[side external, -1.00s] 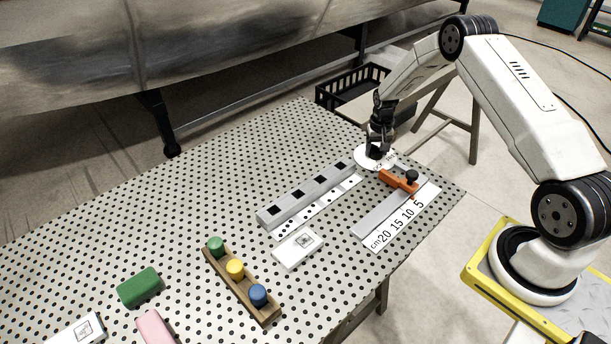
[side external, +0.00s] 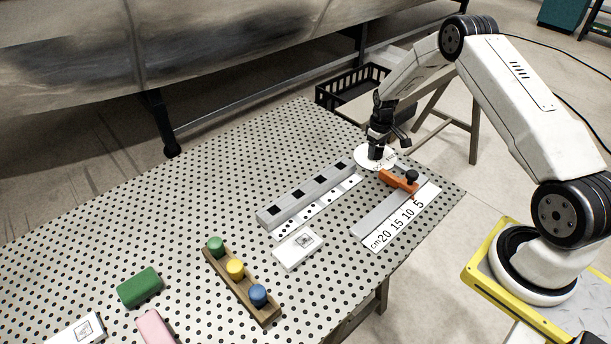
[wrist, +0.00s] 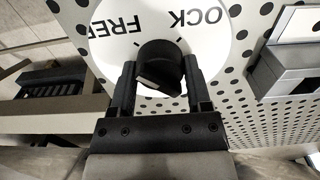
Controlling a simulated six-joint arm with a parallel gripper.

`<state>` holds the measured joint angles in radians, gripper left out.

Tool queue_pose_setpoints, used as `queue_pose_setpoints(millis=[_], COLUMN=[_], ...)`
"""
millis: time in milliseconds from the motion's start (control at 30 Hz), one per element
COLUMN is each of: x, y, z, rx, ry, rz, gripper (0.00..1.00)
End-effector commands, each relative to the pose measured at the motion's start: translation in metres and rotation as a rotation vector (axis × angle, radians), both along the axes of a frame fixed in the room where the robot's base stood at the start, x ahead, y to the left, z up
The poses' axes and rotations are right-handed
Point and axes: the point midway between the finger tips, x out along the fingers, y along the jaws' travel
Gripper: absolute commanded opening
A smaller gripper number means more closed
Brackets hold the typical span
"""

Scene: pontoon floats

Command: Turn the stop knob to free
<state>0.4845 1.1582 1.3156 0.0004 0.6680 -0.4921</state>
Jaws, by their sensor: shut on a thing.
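The stop knob (wrist: 157,62) is a black knob on a round white dial (wrist: 222,42). The dial is printed with FREE and a partly cut-off word ending in OCK, both upside down in the wrist view. My gripper (wrist: 160,75) is shut on the knob, one finger on each side. The knob's near end lies tilted between the fingers, and I cannot tell which mark it points to. In the side external view my gripper (side external: 378,150) is down over the white dial (side external: 363,160) at the table's far right, hiding most of the knob.
An orange slider with a black knob (side external: 399,181) sits on a grey rail beside a centimetre scale (side external: 402,222), close to the dial. A grey slotted bar (side external: 300,200) lies left. A wooden strip (side external: 228,274) holds three coloured pegs. Green (side external: 139,287) and pink blocks lie at front left.

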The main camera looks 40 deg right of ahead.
Motion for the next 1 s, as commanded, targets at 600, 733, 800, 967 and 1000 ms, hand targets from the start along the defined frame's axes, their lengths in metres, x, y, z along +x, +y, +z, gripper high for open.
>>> queue_pose_setpoints(millis=[600,733,800,967,1000], x=[0.0002,0.0001,0.0001,0.0004,0.0006], y=[-0.0001,-0.0001,-0.0001,-0.0003,-0.0004], z=[0.0004,0.0002,0.0003,0.0042,0.0064], rx=[-0.001,0.0,0.0,-0.001,-0.001], ry=[0.0,0.0,0.0,-0.001,-0.001], rz=[0.009,0.009,0.008,0.008,0.008], gripper=[0.98,0.98,0.98,0.98,0.98])
